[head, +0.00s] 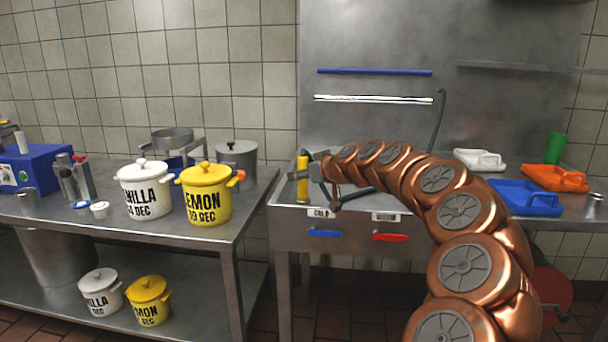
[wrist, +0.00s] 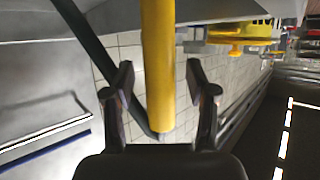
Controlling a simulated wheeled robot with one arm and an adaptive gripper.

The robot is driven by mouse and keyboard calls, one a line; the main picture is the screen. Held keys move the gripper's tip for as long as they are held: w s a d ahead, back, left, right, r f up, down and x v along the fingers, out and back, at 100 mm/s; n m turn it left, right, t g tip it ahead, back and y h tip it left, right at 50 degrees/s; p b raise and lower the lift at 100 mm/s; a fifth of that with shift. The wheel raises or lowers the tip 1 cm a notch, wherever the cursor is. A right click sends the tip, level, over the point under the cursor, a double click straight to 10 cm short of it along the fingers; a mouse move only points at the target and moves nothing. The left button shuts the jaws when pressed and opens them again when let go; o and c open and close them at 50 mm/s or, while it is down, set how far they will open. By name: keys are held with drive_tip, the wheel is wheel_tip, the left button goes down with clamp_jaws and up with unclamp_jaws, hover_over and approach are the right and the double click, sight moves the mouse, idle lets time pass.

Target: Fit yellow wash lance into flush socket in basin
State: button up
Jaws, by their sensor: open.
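The yellow wash lance (head: 302,178) stands upright at the left end of the steel basin (head: 352,228) in the head view. My gripper (head: 322,180) is just right of it, with its fingers toward it. In the wrist view the yellow lance (wrist: 157,65) runs between the two fingers of my open gripper (wrist: 160,85), with a gap on each side. A dark hose (wrist: 95,55) slants to the lance's grey end. The flush socket cannot be made out, and my arm hides much of the basin.
Blue (head: 325,233) and red (head: 390,237) handles are on the basin front. A white pot (head: 145,190) and a yellow pot (head: 207,195) stand on the left table. White (head: 480,159), blue (head: 525,197) and orange (head: 553,178) trays lie at right.

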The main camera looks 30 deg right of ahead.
drive_tip(key=v, duration=1.2)
idle(0.6)
